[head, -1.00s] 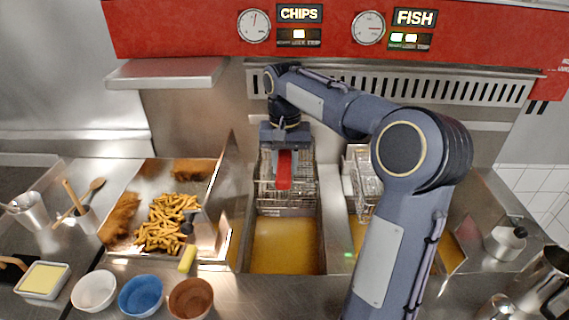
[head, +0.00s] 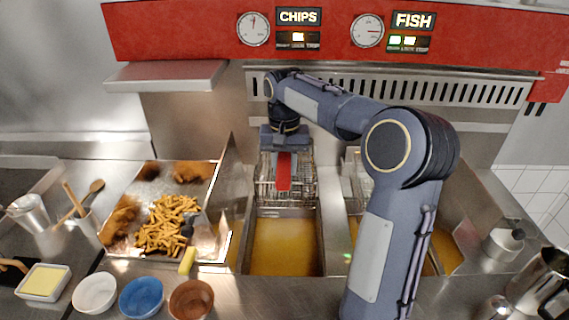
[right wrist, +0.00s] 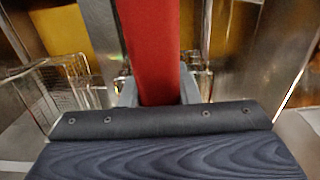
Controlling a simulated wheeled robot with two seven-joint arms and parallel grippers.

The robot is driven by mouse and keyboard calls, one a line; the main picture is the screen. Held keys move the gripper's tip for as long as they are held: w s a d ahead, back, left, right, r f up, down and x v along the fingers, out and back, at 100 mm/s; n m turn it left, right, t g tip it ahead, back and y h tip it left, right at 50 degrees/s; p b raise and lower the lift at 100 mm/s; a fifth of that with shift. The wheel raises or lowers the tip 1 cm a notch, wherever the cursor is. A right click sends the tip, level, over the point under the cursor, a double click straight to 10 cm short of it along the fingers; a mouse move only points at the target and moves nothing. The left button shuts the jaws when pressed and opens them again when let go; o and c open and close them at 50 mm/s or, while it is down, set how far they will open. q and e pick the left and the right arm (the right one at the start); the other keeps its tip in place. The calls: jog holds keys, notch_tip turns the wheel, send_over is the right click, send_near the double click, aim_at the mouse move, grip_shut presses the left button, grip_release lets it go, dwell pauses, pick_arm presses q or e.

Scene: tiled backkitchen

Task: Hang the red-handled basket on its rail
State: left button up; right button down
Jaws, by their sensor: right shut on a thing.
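My right gripper (head: 284,152) is shut on the red handle (head: 284,172) of a wire basket (head: 268,190). The basket is at the back of the left fryer well, below the CHIPS sign, with golden oil (head: 284,245) showing in front of it. In the right wrist view the red handle (right wrist: 148,50) runs up from between the fingers of my right gripper (right wrist: 155,96). A long slotted metal strip (head: 440,88) crosses the back wall above the wells. My arm hides part of the wall there, and I cannot tell whether the basket touches a rail. My left gripper is out of view.
A second wire basket (head: 357,175) is at the right well, partly behind my arm. A tray of chips (head: 165,225) is at the left. Bowls, including a blue bowl (head: 141,297), line the front. A metal shelf (head: 168,75) juts out at upper left.

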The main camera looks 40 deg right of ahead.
jog(key=shift+f, duration=0.3)
jog(key=shift+f+b, duration=1)
jog(key=shift+f, duration=0.65)
jog(key=shift+f+b, duration=0.4)
jog(key=shift+f, duration=0.25)
jog(key=c, duration=1)
grip_release()
